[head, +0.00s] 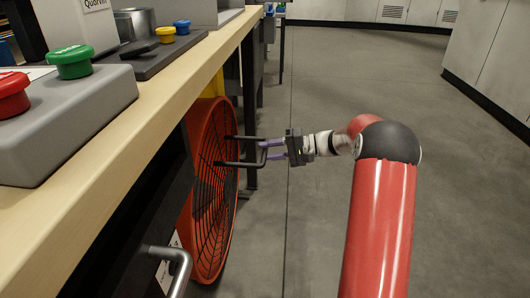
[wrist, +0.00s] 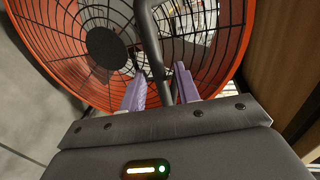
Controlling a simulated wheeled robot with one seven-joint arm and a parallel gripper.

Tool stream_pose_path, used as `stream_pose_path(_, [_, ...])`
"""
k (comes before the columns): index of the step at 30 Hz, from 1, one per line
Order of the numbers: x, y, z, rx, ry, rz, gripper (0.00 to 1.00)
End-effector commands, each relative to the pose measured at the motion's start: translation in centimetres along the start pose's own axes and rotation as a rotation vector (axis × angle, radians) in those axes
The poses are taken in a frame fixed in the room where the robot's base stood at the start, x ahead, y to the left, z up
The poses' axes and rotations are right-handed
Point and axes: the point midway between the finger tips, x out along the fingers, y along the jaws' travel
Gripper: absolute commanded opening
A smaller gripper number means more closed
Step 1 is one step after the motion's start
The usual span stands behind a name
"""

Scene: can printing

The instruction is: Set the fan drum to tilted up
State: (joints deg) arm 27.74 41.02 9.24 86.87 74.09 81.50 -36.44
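The fan drum (head: 212,200) is a round orange drum with a black wire grille, under the bench edge at the left of the head view. Its face looks roughly upright; its exact tilt is hard to judge. In the wrist view the drum (wrist: 72,72) fills the upper part. A dark U-shaped handle (head: 240,164) sticks out from its front. My gripper (head: 268,150) is at the handle's outer end. In the wrist view the handle bar (wrist: 150,40) passes between the two purple fingers (wrist: 160,78), with narrow gaps beside it, so the gripper looks open around the bar.
The wooden bench (head: 150,130) runs along the left, above the drum. A grey button box (head: 65,115) with red and green buttons stands on it. A metal handle (head: 178,262) juts from the bench front below. The grey floor (head: 320,90) to the right is clear.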

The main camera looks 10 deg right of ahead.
Motion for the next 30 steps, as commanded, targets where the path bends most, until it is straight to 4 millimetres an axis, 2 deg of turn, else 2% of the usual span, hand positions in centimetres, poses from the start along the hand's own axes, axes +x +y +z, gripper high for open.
stream_pose_path(5, [1.5, 0.0, 0.0, 0.001, 0.000, 0.000, 0.32])
stream_pose_path(13, [1.6, 0.0, 0.0, 0.002, 0.001, 0.001, 0.32])
stream_pose_path(21, [1.6, 0.0, 0.0, 0.002, 0.001, 0.001, 0.00])
stream_pose_path(28, [1.6, 0.0, 0.0, 0.002, 0.001, 0.002, 0.00])
stream_pose_path(30, [1.7, -0.6, 0.0, 0.000, -0.001, 0.012, 0.00])
